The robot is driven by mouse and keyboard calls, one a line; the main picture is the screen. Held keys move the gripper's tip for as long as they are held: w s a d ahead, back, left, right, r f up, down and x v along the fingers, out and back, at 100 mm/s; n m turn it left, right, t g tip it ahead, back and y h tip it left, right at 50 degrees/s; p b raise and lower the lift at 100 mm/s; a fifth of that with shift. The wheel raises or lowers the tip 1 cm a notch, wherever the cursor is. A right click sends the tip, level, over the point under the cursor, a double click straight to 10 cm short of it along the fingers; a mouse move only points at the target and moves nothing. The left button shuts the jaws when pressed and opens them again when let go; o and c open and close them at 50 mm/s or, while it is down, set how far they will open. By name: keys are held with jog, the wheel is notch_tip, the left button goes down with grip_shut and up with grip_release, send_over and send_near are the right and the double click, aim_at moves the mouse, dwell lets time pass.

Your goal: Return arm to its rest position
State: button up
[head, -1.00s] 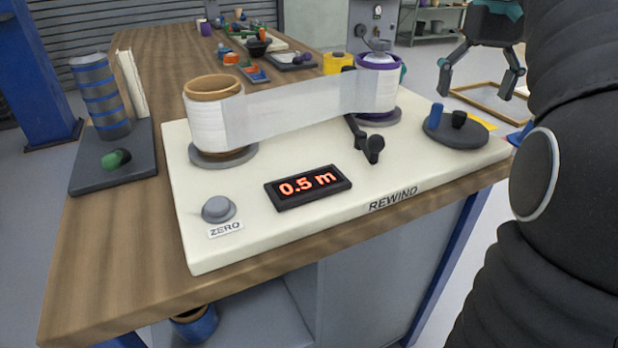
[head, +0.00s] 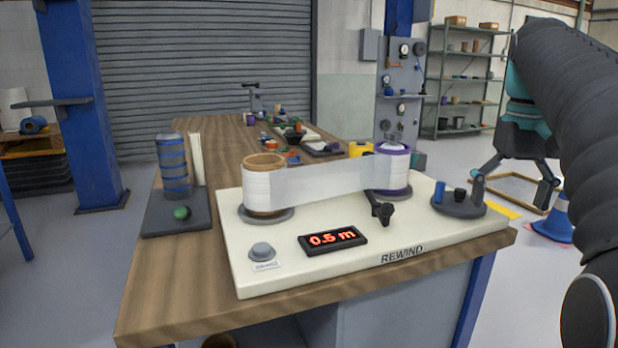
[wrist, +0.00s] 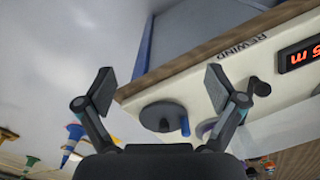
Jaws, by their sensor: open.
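My gripper (head: 520,180) hangs from my dark arm at the right of the head view, beside the bench's right end and above the floor. Its two fingers are spread wide with nothing between them. In the wrist view my gripper (wrist: 160,85) is also open and empty. Beyond its fingers shows the cream rewind board (wrist: 205,95) with a dark crank disc (wrist: 163,115). In the head view the rewind board (head: 290,280) carries two film rollers, a brown-cored one (head: 264,190) and a purple-rimmed one (head: 392,168), with a film strip (head: 325,185) stretched between them.
The board's display (head: 333,240) reads about 0.5 m. The crank disc (head: 460,207) sits at the board's right. A blue-banded cylinder (head: 174,165) stands at the wooden bench's (head: 170,305) left. A blue cone (head: 556,222) stands on the floor at right.

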notch_tip(320, 180, down, 12)
jog(key=a+m+t+h, duration=0.1)
jog(key=a+t, duration=0.1)
jog(key=t, duration=0.1)
jog(key=s+a+f+n+t, duration=0.1)
jog(key=s+a+f, duration=0.4)
jog(key=s+a, duration=0.2)
jog(key=s+a+f+n+t+y, duration=0.1)
jog(key=s+a+f+n, duration=0.1)
jog(key=s+a+f, duration=0.4)
jog(key=shift+s+a+t, duration=0.3)
jog(key=shift+s+a, duration=0.25)
jog(key=shift+s, duration=0.65)
